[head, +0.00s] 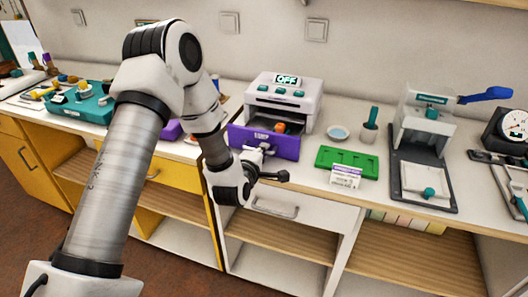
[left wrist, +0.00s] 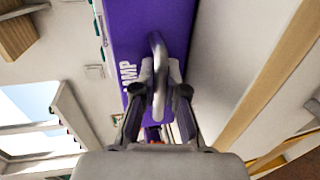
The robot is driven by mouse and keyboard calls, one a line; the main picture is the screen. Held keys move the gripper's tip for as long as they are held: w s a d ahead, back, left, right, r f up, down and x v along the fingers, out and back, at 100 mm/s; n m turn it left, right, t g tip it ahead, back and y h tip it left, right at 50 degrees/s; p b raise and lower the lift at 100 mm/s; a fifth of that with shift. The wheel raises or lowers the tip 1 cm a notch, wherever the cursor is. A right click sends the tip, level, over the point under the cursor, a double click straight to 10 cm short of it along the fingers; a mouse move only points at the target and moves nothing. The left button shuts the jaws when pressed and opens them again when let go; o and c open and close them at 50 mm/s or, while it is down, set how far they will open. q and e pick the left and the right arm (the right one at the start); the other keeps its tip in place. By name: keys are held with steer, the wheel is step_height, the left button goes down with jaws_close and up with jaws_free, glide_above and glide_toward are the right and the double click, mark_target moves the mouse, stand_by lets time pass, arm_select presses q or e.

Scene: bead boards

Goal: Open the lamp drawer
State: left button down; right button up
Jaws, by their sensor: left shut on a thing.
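The lamp machine (head: 285,95) is a white box with an "OFF" display on the counter. Its purple lamp drawer (head: 286,149) stands out from the front, with its dark inside and a small orange thing (head: 280,127) showing. My left gripper (head: 262,153) is at the drawer's front. In the left wrist view its fingers are shut on the metal handle (left wrist: 157,60) of the purple front (left wrist: 180,30), which carries white lettering partly hidden by a finger. My right gripper is out of view.
Right of the drawer are a green bead board (head: 347,161), a white card (head: 345,177), a blue dish (head: 339,132) and a press (head: 424,150). A teal tray (head: 85,108) lies at the left. Cabinets with handles are below the counter edge.

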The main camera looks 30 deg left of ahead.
arm_select(q)
steer(key=shift+s, duration=0.25)
steer(key=c, duration=1.5)
jaws_free()
steer(key=shift+w, duration=0.1)
steer(key=v, duration=0.7)
steer(key=shift+s, duration=0.25)
